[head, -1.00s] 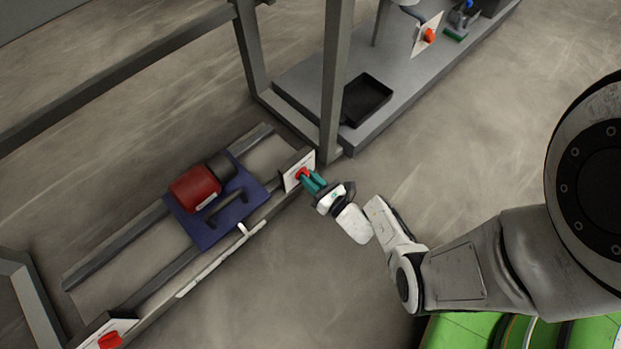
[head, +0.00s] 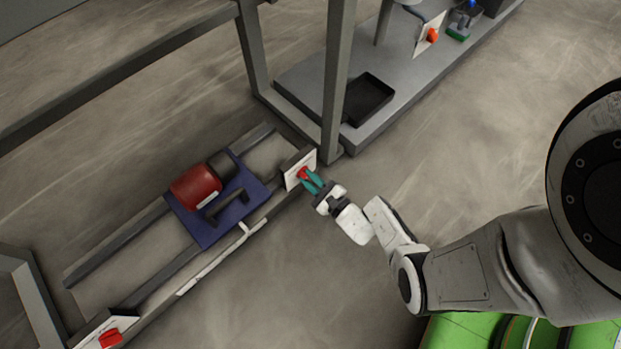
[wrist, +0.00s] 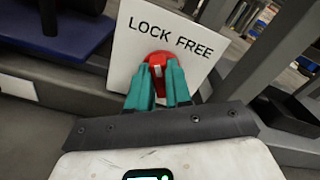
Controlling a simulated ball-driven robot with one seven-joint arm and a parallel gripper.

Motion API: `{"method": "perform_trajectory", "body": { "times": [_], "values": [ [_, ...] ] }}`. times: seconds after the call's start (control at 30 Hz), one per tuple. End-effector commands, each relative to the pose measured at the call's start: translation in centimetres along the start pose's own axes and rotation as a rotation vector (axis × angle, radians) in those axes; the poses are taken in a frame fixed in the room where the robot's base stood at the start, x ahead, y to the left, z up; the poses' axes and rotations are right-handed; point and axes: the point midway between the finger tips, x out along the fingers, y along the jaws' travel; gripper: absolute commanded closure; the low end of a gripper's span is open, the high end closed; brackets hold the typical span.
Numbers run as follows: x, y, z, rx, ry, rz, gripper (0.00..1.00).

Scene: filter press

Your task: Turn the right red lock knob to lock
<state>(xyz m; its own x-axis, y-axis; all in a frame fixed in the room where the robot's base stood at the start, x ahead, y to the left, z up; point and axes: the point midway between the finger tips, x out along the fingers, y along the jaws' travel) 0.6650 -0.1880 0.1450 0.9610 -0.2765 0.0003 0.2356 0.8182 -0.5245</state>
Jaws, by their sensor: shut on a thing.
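The right red lock knob (head: 302,173) sits on a white plate (head: 293,178) at the right end of the rail frame. In the wrist view the knob (wrist: 158,62) shows between the fingers, and the plate (wrist: 198,62) reads LOCK on the left and FREE on the right. A pale mark on the knob leans a little right of upright. My gripper (wrist: 158,72) has teal fingers, shut on the knob from both sides. In the head view my gripper (head: 308,179) reaches the knob from the lower right.
A blue plate (head: 242,222) with a black handle and a red cylinder (head: 195,187) rests on the rails. Another red knob (head: 110,338) is at lower left. A grey post (head: 336,90) rises just behind the right plate. Floor at lower middle is clear.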

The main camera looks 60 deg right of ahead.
Motion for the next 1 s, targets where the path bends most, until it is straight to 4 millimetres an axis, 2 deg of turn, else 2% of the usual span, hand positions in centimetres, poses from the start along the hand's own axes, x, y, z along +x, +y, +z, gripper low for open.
{"method": "perform_trajectory", "body": {
  "times": [0.23,0.7,0.73,1.0],
  "values": [
    [-0.08,0.09,-0.08,-0.063,0.003,0.0,1.0],
    [-0.09,0.11,-0.09,-0.076,0.003,0.001,1.0],
    [-0.09,0.11,-0.09,-0.076,0.003,0.001,0.79],
    [-0.04,0.08,-0.04,-0.074,0.001,0.001,0.55]
  ]
}}
